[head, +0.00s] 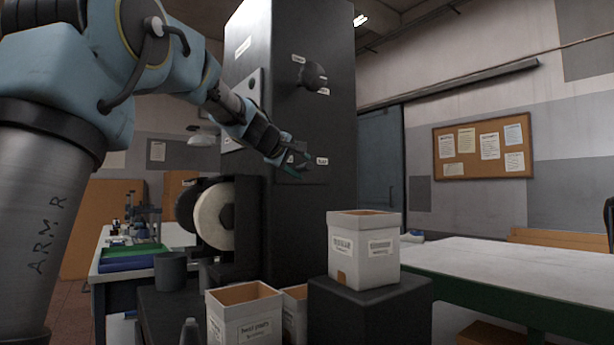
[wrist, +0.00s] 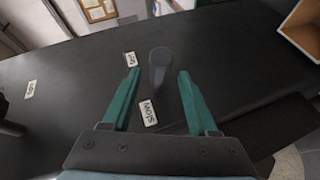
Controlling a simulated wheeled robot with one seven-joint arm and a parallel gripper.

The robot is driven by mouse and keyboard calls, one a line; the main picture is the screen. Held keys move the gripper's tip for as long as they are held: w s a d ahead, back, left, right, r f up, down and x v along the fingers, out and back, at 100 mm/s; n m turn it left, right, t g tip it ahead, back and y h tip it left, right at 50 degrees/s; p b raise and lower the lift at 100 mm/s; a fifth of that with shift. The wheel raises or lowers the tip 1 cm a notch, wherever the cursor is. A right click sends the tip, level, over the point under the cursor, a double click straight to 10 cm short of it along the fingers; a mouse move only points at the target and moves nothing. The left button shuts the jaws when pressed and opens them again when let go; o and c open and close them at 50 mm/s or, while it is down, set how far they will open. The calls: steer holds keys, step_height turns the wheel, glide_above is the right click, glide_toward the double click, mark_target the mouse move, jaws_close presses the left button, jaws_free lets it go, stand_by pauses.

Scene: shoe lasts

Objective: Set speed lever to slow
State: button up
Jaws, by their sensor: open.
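A dark grey lever (wrist: 158,66) sticks out from the black machine face between the fingertips of my gripper (wrist: 158,75) in the wrist view. The two green fingers are apart, one on each side of the lever, with gaps visible and no clear contact. A white label (wrist: 148,113) that seems to read SLOW lies between the fingers, closer to the palm. A smaller label (wrist: 130,58) sits by the left fingertip; its text is unclear. In the head view my gripper (head: 290,168) is at the front of the black machine (head: 300,120), hiding the lever.
A round dark knob (head: 314,75) with small labels sits higher on the machine. Below my gripper are a pale wheel (head: 214,217), a labelled box (head: 362,252) on a black block (head: 370,310), and an open box (head: 243,312). A white table (head: 500,270) stands right.

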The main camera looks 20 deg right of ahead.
steer(key=v, duration=0.5)
steer(key=shift+f+b, duration=0.1)
steer(key=shift+b, duration=0.25)
steer(key=shift+w, duration=0.1)
steer(key=s+a+f+m+g+y+p, duration=0.25)
steer(key=a+f+y+p, duration=0.35)
steer(key=a+f, duration=1.35)
steer(key=s+a+f+m+g+y+p, duration=0.3)
steer(key=s+a+f+g+y, duration=0.2)
steer(key=s+a+f, duration=1.1)
steer(key=shift+s+a+f+y, duration=0.3)
steer(key=shift+s+f, duration=0.05)
steer(key=shift+s, duration=0.9)
